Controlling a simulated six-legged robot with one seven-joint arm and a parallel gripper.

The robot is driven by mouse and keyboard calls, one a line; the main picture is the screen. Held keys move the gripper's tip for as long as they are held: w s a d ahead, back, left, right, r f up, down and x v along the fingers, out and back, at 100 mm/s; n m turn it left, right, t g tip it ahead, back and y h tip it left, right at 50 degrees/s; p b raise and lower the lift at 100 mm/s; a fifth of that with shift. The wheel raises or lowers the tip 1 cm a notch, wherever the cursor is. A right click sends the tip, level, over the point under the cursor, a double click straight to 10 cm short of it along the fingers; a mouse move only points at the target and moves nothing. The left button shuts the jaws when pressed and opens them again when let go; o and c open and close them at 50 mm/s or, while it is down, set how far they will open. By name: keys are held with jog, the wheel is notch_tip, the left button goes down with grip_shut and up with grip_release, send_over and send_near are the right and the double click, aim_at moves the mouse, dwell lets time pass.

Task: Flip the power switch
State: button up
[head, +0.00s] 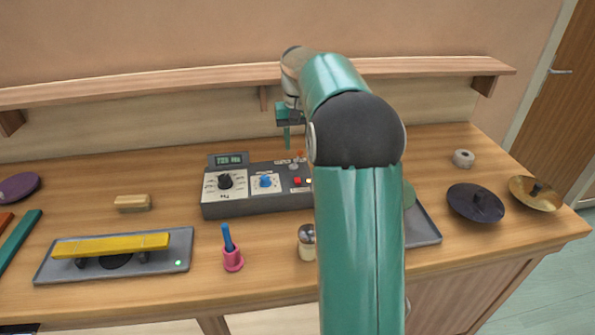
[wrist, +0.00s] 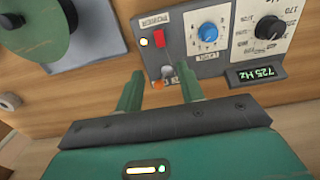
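A dark grey control box (head: 240,206) sits mid-table with a black knob (head: 225,181), a blue knob (head: 265,181) and a small red switch (head: 297,181). In the wrist view, the red switch (wrist: 161,42) stands beside a "POWER" label and a lit yellow lamp (wrist: 144,42). A small grey lever-like part (wrist: 167,71) is nearer my fingers. My gripper (head: 287,142) hangs above the box's back edge, partly behind my arm. In the wrist view, its two green fingers (wrist: 161,80) are apart with nothing gripped. I cannot tell the switch's position.
A display (wrist: 257,74) reads 725 Hz. A yellow bar on a grey plate (head: 185,262), a pink holder (head: 233,260) and a shaker (head: 306,240) stand in front. Dark (head: 475,203) and brass (head: 535,194) discs are right. A wooden shelf (head: 150,83) runs behind.

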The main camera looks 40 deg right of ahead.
aim_at(297, 178)
notch_tip(297, 178, down, 11)
jog(key=shift+w+r, duration=0.1)
dwell(0.3)
